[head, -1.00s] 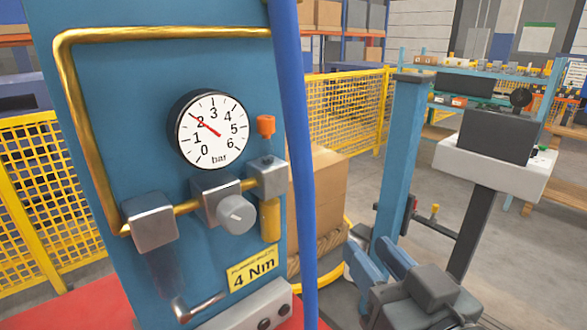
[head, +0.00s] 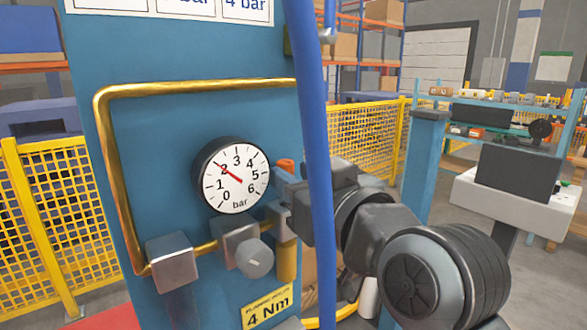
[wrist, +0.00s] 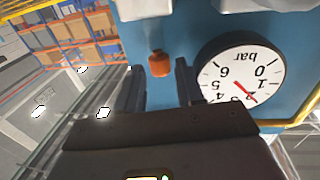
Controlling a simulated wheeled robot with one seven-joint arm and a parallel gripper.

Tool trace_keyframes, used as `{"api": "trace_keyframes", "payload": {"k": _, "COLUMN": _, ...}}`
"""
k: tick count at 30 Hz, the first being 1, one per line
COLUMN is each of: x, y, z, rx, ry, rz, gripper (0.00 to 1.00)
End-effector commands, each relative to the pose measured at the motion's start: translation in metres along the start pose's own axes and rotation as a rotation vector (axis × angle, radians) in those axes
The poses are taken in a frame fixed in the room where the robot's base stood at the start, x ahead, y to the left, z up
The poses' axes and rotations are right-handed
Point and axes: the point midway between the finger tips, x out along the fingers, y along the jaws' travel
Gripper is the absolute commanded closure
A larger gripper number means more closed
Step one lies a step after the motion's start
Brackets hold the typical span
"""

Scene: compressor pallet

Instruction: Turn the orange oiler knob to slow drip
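The orange oiler knob (head: 285,164) sits on top of the oiler at the right of the gauge, on the blue panel. In the wrist view, which is upside down, the whole knob (wrist: 159,64) shows between the two fingertips, with a gap on each side. My gripper (wrist: 160,70) is open and empty, its fingers pointing at the panel. In the head view my gripper (head: 287,182) reaches in from the right behind the hose. The yellow oiler body (head: 287,262) hangs below its metal block.
The pressure gauge (head: 233,176) reads about 2 bar, close beside my gripper. A blue hose (head: 318,150) hangs in front of my wrist. A grey regulator knob (head: 255,259) and a brass pipe (head: 113,170) are on the panel. Yellow fencing (head: 45,225) stands behind.

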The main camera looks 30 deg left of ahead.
Motion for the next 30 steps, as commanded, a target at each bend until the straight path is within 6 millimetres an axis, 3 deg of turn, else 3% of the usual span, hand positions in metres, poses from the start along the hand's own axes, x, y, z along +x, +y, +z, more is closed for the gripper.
{"api": "trace_keyframes", "payload": {"k": 6, "x": 0.0143, "y": 0.0001, "z": -0.0006, "rx": 0.0, "ry": 0.001, "rz": 0.0, "gripper": 0.63}}
{"api": "trace_keyframes", "payload": {"k": 14, "x": 0.0149, "y": 0.0003, "z": 0.0, "rx": 0.0, "ry": 0.001, "rz": 0.001, "gripper": 0.64}}
{"api": "trace_keyframes", "payload": {"k": 25, "x": 0.0147, "y": 0.0004, "z": 0.0002, "rx": 0.0, "ry": 0.0, "rz": 0.001, "gripper": 0.99}}
{"api": "trace_keyframes", "payload": {"k": 30, "x": 0.0146, "y": 0.0009, "z": 0.0007, "rx": 0.0, "ry": 0.0, "rz": -0.001, "gripper": 1.0}}
